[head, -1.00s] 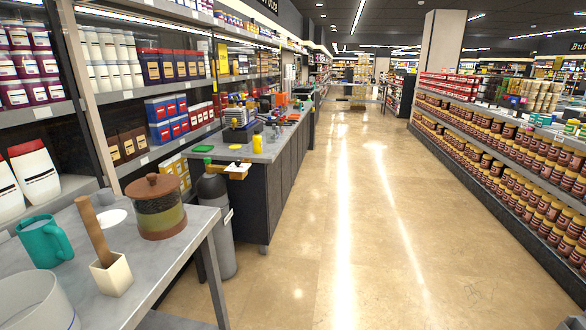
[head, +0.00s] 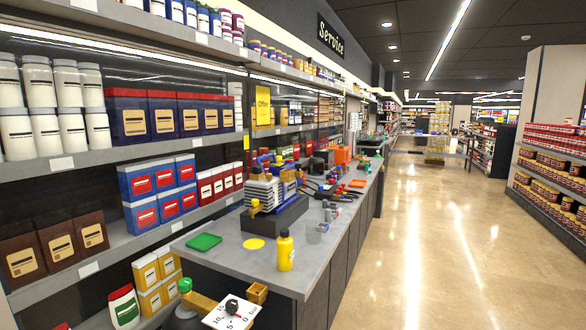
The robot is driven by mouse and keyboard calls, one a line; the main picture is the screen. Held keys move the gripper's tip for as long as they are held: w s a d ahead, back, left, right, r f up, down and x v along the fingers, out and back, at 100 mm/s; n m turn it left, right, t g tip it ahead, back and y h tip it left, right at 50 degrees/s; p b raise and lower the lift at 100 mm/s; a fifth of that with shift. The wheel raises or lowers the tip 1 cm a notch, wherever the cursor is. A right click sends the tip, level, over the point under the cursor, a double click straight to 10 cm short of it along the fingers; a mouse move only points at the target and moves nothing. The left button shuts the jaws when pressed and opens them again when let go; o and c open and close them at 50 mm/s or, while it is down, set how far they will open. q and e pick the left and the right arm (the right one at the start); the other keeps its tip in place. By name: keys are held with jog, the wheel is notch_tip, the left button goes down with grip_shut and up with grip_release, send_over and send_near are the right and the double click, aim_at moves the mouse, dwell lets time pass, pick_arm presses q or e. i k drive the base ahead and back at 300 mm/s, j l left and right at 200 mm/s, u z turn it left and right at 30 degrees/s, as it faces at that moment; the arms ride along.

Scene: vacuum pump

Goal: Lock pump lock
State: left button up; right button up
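A brass-coloured fitting (head: 198,301) shows at the bottom edge, in front of the counter. It has a green knob (head: 184,285) at its left end and a white dial plate (head: 240,316) with printed numbers and a black knob (head: 231,306) at its right. A small brass box (head: 257,292) sits beside the dial. I take this to be the top of the pump; its body is cut off below the frame, and I cannot tell which part is the lock or how it is set. Neither of my grippers is in view.
The grey counter (head: 225,256) carries a green tray (head: 204,242), a yellow bottle (head: 285,251), a blue-and-grey machine (head: 268,190) and several tools. Stocked shelves (head: 165,143) line the left. The aisle floor (head: 430,230) to the right is clear.

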aim_at(278, 159)
jog(key=i+l+u, duration=0.1)
jog(key=i+l, duration=0.3)
jog(key=i, duration=0.15)
jog(key=i+l+z, duration=0.2)
jog(key=i+l, duration=0.45)
jog(key=i+l+z, duration=0.2)
jog(key=i+l, duration=0.35)
jog(key=i, duration=0.25)
